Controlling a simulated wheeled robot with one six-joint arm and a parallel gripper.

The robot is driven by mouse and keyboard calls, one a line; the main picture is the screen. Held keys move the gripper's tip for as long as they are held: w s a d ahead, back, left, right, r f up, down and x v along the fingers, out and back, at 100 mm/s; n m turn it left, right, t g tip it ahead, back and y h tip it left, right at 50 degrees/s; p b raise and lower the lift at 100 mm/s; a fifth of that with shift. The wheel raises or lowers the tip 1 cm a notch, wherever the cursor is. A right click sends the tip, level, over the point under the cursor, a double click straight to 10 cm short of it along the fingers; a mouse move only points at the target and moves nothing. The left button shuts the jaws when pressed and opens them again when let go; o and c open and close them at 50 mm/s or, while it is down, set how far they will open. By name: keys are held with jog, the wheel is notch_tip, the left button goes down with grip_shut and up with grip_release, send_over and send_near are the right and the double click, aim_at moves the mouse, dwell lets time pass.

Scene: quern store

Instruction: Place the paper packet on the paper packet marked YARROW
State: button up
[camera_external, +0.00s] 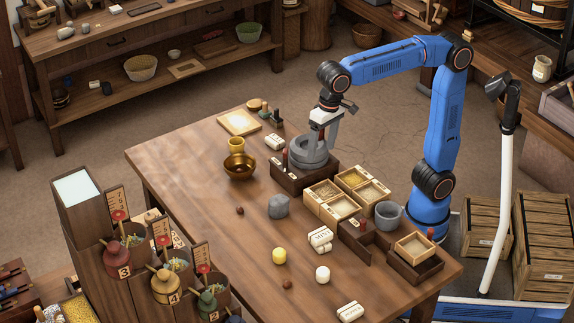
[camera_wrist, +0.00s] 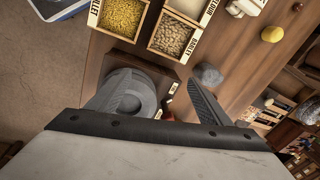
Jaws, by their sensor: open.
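White paper packets lie on the wooden table (camera_external: 200,215). One or two packets (camera_external: 320,238) lie close together right of the grey stone, with dark lettering that seems to read MINT. A white packet (camera_wrist: 245,5) also shows at the top of the wrist view. My gripper (camera_external: 321,138) is open and empty above the grey stone quern (camera_external: 307,152); the quern (camera_wrist: 130,95) shows between the fingers (camera_wrist: 152,88).
Yellow (camera_external: 279,255) and white (camera_external: 323,274) pieces lie near the front. The table's left part is mostly clear.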

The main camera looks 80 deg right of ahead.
jog(key=s+d+f+n+t, duration=0.1)
jog(key=s+d+f+n, duration=0.15)
jog(key=d, duration=0.95)
jog(key=s+d+f+n+t, duration=0.1)
jog(key=s+d+f, duration=0.6)
jog(key=d, duration=0.3)
jog(key=s+d+f+n+t+h, duration=0.1)
jog(key=s+d+f+n, duration=0.1)
jog(key=s+d+f, duration=0.6)
jog(key=shift+s+d+t, duration=0.3)
jog(key=shift+s+d, duration=0.6)
jog(key=shift+s, duration=0.15)
